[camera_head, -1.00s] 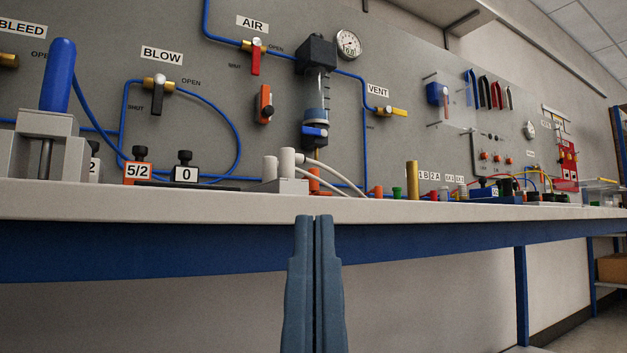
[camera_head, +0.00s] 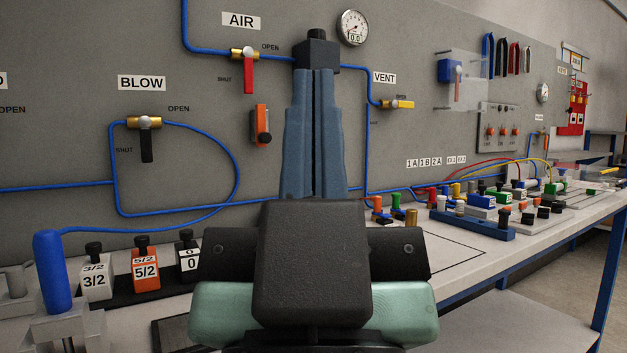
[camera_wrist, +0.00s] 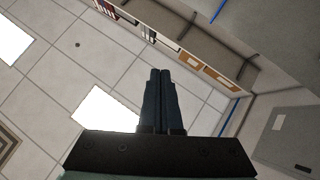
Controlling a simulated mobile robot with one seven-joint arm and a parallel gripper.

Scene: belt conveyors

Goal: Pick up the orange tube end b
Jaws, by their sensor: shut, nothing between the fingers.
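My gripper (camera_head: 315,73) is shut and empty, pointing up in front of the grey panel in the head view. Its closed fingers also show in the wrist view (camera_wrist: 160,73), against the ceiling. No thing is clearly marked as orange tube end b. A small orange piece (camera_head: 377,203) stands on the bench, right of my fingers and lower in the picture. Another orange piece with a black knob (camera_head: 261,126) is on the panel, left of my fingers. I cannot tell whether either is the tube end. My gripper and wrist hide the panel and bench behind them.
On the bench (camera_head: 460,252), a blue-handled device (camera_head: 52,272) and labelled blocks (camera_head: 146,265) stand at left. Several small coloured parts and a blue block (camera_head: 473,224) stand at right. Blue tubing (camera_head: 238,165) runs across the panel. The bench front at right is clear.

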